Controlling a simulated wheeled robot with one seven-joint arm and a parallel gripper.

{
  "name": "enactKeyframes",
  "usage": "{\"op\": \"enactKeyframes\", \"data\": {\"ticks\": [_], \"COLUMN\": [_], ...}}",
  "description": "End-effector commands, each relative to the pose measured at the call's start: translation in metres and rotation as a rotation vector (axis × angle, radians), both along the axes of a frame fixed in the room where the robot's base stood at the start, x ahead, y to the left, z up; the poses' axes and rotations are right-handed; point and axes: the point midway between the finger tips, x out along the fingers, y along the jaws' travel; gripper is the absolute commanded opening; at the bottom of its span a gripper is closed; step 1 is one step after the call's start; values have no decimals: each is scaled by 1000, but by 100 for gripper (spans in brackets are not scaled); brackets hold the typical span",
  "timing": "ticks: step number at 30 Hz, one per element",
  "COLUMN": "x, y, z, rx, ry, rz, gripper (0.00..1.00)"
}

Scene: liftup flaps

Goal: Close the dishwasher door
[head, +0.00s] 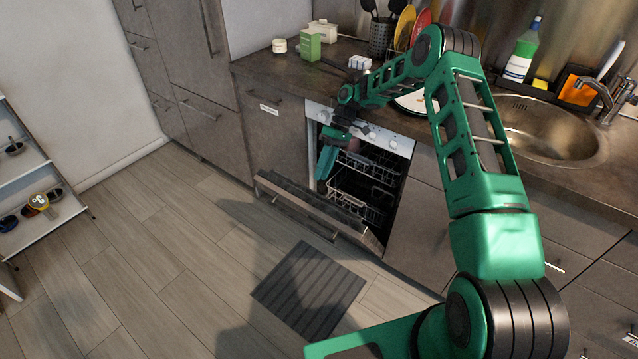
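The dishwasher (398,146) is built in below the counter, with its front open and dark wire racks (358,190) showing inside. Its door (318,212) is lowered and sticks out into the room, tilted, with its far edge toward the floor at left. My gripper (326,164) hangs in front of the dishwasher opening, above the door, at the left side of the racks. Its green finger part points down. From this angle I cannot tell whether the fingers are apart, or whether they touch the door or rack.
A dark striped mat (308,290) lies on the wooden floor in front of the door. The counter (290,75) above holds a green box (310,45), plates and utensils, with a sink (550,130) at right. A white shelf (30,180) stands at far left. The floor between is clear.

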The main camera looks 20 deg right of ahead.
Motion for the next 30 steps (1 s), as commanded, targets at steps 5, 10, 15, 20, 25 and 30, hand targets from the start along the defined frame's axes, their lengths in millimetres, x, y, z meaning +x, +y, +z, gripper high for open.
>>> {"op": "enactKeyframes", "data": {"ticks": [5, 10, 15, 20, 25, 30], "x": [13, 19, 20, 20, 19, 11], "y": [-14, -21, -23, -23, -24, -31], "z": [25, 38, 42, 42, 45, 63], "rx": [2, 2, 2, 2, -5, -50], "ry": [-3, -1, 1, 1, 0, 0], "rz": [0, 0, 1, 1, -2, -25], "gripper": [28, 28, 28, 28, 0, 0]}}
